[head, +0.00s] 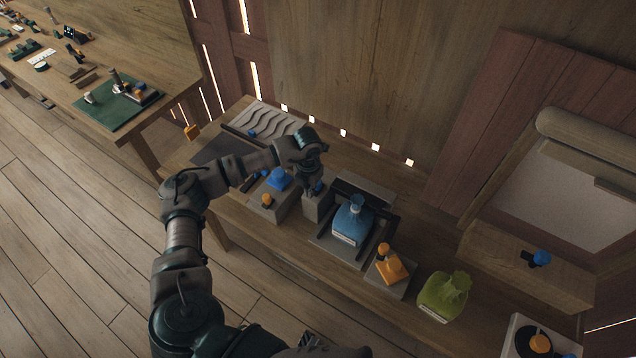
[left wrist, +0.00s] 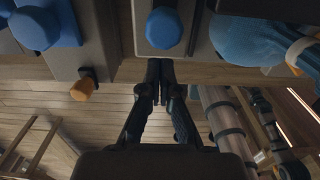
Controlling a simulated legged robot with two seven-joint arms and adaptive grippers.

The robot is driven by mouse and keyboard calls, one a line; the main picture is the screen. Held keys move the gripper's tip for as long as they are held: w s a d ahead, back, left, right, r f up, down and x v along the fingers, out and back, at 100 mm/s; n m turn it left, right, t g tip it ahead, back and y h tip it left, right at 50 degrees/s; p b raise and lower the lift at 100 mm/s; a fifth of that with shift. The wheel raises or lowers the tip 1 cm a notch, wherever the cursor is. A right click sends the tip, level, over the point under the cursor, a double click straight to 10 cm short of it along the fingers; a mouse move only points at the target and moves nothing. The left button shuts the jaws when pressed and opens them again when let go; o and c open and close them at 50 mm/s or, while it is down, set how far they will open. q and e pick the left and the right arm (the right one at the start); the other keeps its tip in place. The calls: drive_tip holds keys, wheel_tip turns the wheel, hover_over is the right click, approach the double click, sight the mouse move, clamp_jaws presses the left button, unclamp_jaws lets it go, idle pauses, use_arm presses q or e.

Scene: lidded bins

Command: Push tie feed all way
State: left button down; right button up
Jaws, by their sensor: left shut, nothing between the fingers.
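A small grey box (head: 316,209) with a blue knob stands on the bench; nothing labels it, so I cannot tell whether it is the tie feed. In the left wrist view its round blue knob (left wrist: 163,29) is straight ahead of the fingertips. My left gripper (head: 311,190) points down at this box, its fingers shut and empty. In the wrist view the closed fingers (left wrist: 160,66) end at the box's near edge; whether they touch it is unclear. My right gripper is not in view.
Left of the box is a grey block (head: 280,205) with a blue piece and an orange knob. To its right are a blue bottle (head: 352,222) in a grey holder, an orange piece (head: 391,267) and a green bottle (head: 444,294). Another table (head: 150,60) stands far left.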

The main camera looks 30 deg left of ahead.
use_arm(q)
drive_tip(key=shift+w+d+b, duration=0.15)
drive_tip(key=shift+w+b, duration=0.55)
drive_tip(key=shift+w, duration=0.95)
drive_tip(key=shift+w+d+b, duration=0.1)
drive_tip(key=shift+w+b, duration=0.55)
drive_tip(key=shift+w, duration=1)
drive_tip(key=shift+s, duration=0.1)
drive_tip(key=shift+s+r+p, duration=0.1)
drive_tip(key=shift+s+p, duration=0.45)
drive_tip(key=shift+s, duration=0.1)
drive_tip(key=shift+r+p, duration=2.35)
drive_tip(key=shift+r, duration=1.1)
drive_tip(key=shift+f, duration=0.1)
